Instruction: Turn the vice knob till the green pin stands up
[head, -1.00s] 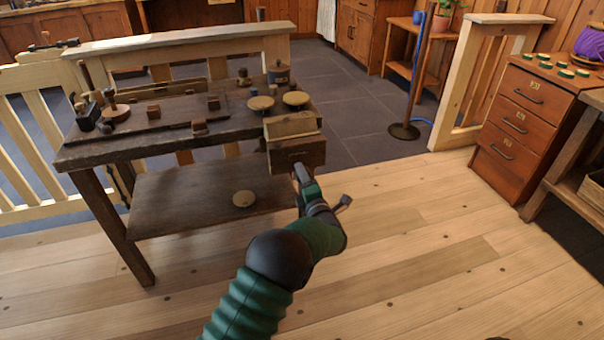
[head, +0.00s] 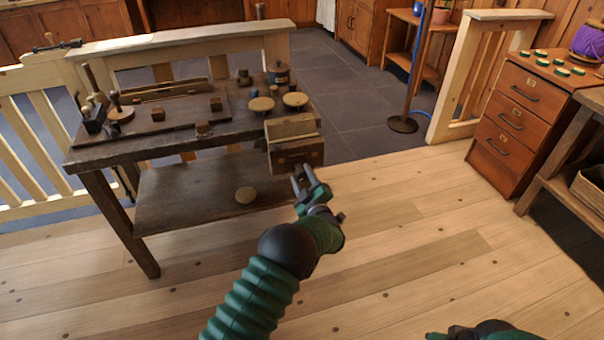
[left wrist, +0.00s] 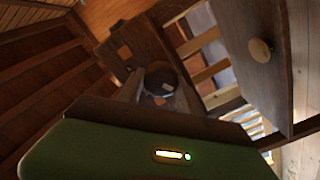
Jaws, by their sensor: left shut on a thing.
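The vice (head: 296,152) is a pair of wooden jaws on the right front corner of the dark workbench (head: 185,138). My left gripper (head: 303,180) is at the front of the vice, shut on the vice knob, which it mostly hides in the head view. In the left wrist view a dark round knob (left wrist: 160,78) with orange-brown patches shows just past the green gripper body. I cannot make out the green pin in either view. Part of my right arm shows at the bottom right edge of the head view; its jaws cannot be made out.
Round discs (head: 262,104), blocks and small tools lie on the bench top. A drawer cabinet (head: 520,120) stands at the right. The wooden floor in front of the bench is clear.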

